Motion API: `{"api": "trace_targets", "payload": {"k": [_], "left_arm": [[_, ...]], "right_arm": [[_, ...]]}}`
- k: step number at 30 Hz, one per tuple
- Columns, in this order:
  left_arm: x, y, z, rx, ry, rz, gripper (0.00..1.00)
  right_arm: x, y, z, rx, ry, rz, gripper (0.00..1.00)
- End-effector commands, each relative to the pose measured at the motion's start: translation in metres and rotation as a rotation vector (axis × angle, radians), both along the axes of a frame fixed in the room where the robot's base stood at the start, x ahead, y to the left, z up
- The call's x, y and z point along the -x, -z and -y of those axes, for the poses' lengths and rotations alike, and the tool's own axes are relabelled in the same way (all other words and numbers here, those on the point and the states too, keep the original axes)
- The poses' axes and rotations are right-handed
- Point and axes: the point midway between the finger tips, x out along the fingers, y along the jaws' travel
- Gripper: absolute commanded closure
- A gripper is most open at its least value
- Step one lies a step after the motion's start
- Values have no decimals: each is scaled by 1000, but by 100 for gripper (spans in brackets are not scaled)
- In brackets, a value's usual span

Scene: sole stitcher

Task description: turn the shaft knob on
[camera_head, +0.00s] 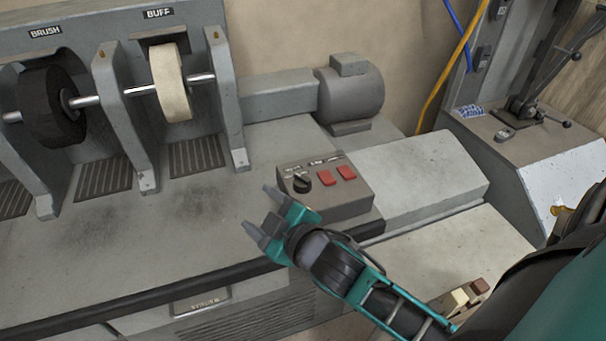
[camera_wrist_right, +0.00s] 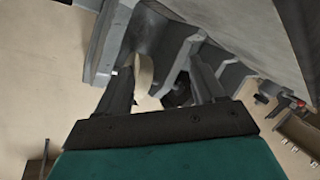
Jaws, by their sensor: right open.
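The shaft knob (camera_head: 301,184) is a small black rotary knob on the sloped top of a grey-brown control box (camera_head: 345,200). Two red switches sit to its right, and I cannot read the small labels above. My right gripper (camera_head: 261,210) is open and empty, just left of and in front of the box, with its fingers pointing left and apart from the knob. In the right wrist view the two open fingers (camera_wrist_right: 162,75) have nothing between them that they touch. I cannot clearly make out the knob there. My left gripper is out of view.
A black brush wheel (camera_head: 50,105) and a pale buff wheel (camera_head: 171,83) sit on a steel shaft between grey guards at the left. A grey motor (camera_head: 350,92) stands behind the box. A lever machine (camera_head: 530,130) is at the right. The bench top left of my gripper is clear.

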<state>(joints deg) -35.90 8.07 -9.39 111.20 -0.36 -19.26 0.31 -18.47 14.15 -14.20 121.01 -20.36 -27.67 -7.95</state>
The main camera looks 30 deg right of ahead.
Motion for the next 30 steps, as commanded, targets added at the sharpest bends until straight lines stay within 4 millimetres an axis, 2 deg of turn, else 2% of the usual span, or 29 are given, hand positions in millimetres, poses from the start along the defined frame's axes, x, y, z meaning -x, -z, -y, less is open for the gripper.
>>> {"api": "trace_targets", "payload": {"k": [3, 6, 9, 12, 15, 17, 19, 22, 25, 26, 27, 30], "left_arm": [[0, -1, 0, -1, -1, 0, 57], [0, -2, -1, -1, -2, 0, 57], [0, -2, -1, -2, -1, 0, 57], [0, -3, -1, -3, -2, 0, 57], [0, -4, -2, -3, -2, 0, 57], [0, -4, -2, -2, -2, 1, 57], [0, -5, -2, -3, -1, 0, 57], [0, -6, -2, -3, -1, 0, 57], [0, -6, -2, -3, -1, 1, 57], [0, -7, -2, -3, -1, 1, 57], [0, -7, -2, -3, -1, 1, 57], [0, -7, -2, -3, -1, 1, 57]], "right_arm": [[-29, -49, -18, 165, -122, 245, 31], [-44, -98, -45, 364, -266, 511, 31], [-46, -139, -83, 615, -452, 804, 31], [-37, -158, -117, 880, -658, 1072, 31], [-25, -153, -138, 1153, -890, 1297, 31], [-21, -141, -142, 1317, -1047, 1404, 31], [-20, -123, -135, 1507, -1246, 1497, 31], [-27, -95, -102, 1760, -1571, 1550, 31], [-41, -77, -48, 1963, -1925, 1488, 31], [-45, -75, -30, -1931, 1954, -1397, 31], [-50, -75, -5, -1868, 1971, -1261, 31], [-58, -82, 51, -1731, 2013, -982, 31]]}}
